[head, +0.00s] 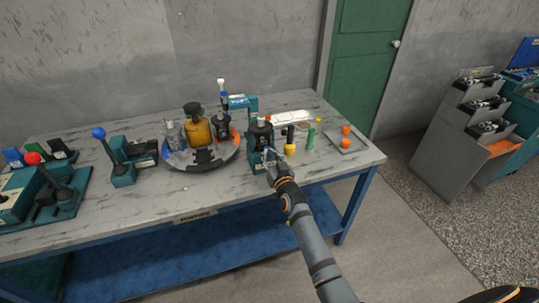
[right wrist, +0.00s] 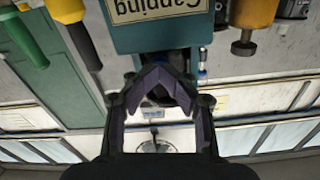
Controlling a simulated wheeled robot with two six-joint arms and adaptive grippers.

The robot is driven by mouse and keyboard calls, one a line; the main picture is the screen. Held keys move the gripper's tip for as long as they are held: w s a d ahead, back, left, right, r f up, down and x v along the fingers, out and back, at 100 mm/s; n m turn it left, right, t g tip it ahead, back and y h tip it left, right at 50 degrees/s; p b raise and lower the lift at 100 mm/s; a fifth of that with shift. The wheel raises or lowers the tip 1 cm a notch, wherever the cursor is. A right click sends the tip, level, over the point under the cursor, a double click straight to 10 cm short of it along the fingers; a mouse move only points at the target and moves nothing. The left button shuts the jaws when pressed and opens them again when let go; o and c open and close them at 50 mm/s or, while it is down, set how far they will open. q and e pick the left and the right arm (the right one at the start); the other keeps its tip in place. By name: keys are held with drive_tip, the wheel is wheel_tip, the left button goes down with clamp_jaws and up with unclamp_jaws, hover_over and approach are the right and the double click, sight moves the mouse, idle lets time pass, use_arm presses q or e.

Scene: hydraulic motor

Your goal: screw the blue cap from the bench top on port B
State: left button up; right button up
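My right gripper (head: 271,173) is at the front of the teal capping stand (head: 256,158), close to the bench's front edge. A dark motor-like body (head: 261,132) stands upright in that stand. In the right wrist view the gripper's two fingers (right wrist: 160,80) lean towards each other, with a dark area between their tips. Whether they hold something I cannot tell. The stand's teal block (right wrist: 165,38) with its "Capping" label lies just beyond them. I cannot make out the blue cap or port B. My left gripper is not in view.
On the bench (head: 225,190), a round tray (head: 180,162) holds an amber bottle (head: 198,130). Lever units are at left.

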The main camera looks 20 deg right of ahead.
drive_tip(key=shift+f, duration=0.1)
drive_tip(key=n+b, duration=0.2)
drive_tip(key=n, duration=0.1)
drive_tip(key=f+n+b, duration=0.1)
drive_tip(key=n+b, duration=0.2)
drive_tip(key=shift+s, duration=0.1)
drive_tip(key=shift+r+n+b, duration=0.15)
drive_tip(key=shift+n+b, duration=0.25)
drive_tip(key=shift+n, duration=0.6)
drive_tip(key=shift+d+r+n, duration=0.1)
drive_tip(key=shift+r+n, duration=0.2)
drive_tip(key=shift+n, duration=0.9)
drive_tip(key=shift+r, duration=0.15)
